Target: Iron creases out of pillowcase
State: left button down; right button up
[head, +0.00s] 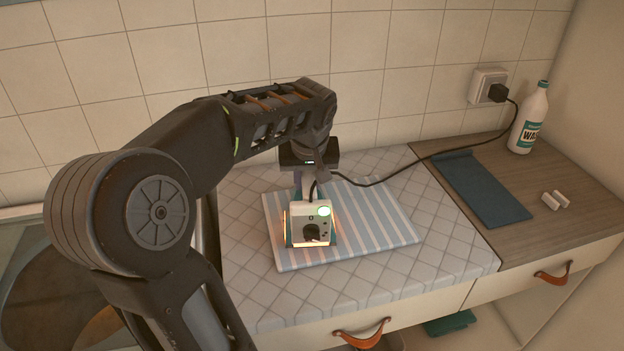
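A blue-and-white striped pillowcase (375,237) lies flat on a quilted pad (420,270) on the counter. A small white iron (311,222) with a green light stands on the pillowcase, left of its middle. An orange glow shows along the iron's lower and left edges. My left gripper (311,183) points down right behind and above the iron. Its fingertips are mostly hidden by the iron and cord, so I cannot see whether they close on it. My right gripper is out of view. Creases are too small to make out.
The black cord (424,157) runs from the iron to a wall socket (487,87). A blue mat (483,190), two small white pieces (555,200) and a white bottle (530,120) are on the wooden counter at right. Drawers with leather pulls (361,334) are below. The pad's right side is clear.

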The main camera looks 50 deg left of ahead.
pick_arm(q)
jog(key=shift+a, duration=0.1)
jog(key=shift+s+a+b, duration=0.2)
jog(key=shift+s+a, duration=0.2)
jog(key=shift+s, duration=0.35)
jog(key=shift+s+a+b, duration=0.15)
jog(key=shift+s+a, duration=0.2)
jog(key=shift+s, duration=0.35)
jog(key=shift+s, duration=0.1)
jog(key=shift+s+a+f+b, duration=0.1)
jog(key=shift+s+a+b, duration=0.2)
jog(key=shift+s, duration=0.45)
jog(key=shift+s+a+f+b, duration=0.15)
jog(key=shift+s+a, duration=0.25)
jog(key=shift+s, duration=0.3)
jog(key=shift+r, duration=0.1)
jog(key=shift+w+d+r, duration=0.1)
jog(key=shift+w+d, duration=0.3)
jog(key=shift+w, duration=0.4)
jog(key=shift+w+d+r, duration=0.1)
jog(key=shift+w+d, duration=0.25)
jog(key=shift+w, duration=0.4)
jog(key=shift+w, duration=0.1)
